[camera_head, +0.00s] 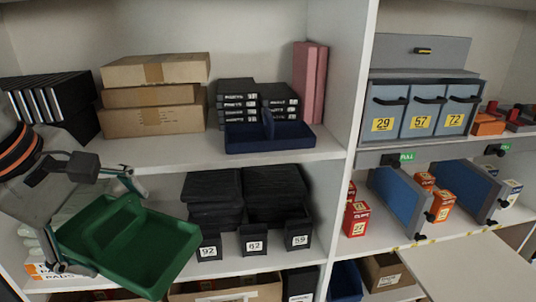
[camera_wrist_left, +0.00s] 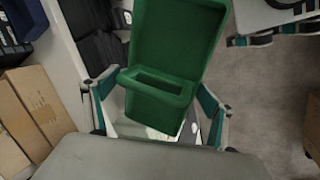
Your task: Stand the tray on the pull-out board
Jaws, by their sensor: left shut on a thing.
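A green tray (camera_head: 140,248) with a raised hollow grip is held at the lower left in the head view, tilted, in front of the shelves. My left gripper (camera_head: 92,225) is shut on it; in the left wrist view the fingers (camera_wrist_left: 156,108) lie on either side of the tray's grip (camera_wrist_left: 158,88). A pale flat board (camera_head: 475,272) juts out at the lower right in the head view; its visible top is bare. It looks like the pull-out board. Part of my right gripper (camera_wrist_left: 268,38) shows at the top right of the left wrist view; its opening is unclear.
A dark blue tray (camera_head: 250,142) stands on the upper shelf beside black boxes and brown cartons (camera_head: 152,95). Black numbered bins (camera_head: 253,240) stand below. A white upright panel (camera_head: 345,130) separates these from grey drawers, blue dividers (camera_head: 402,200) and small orange boxes on the right.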

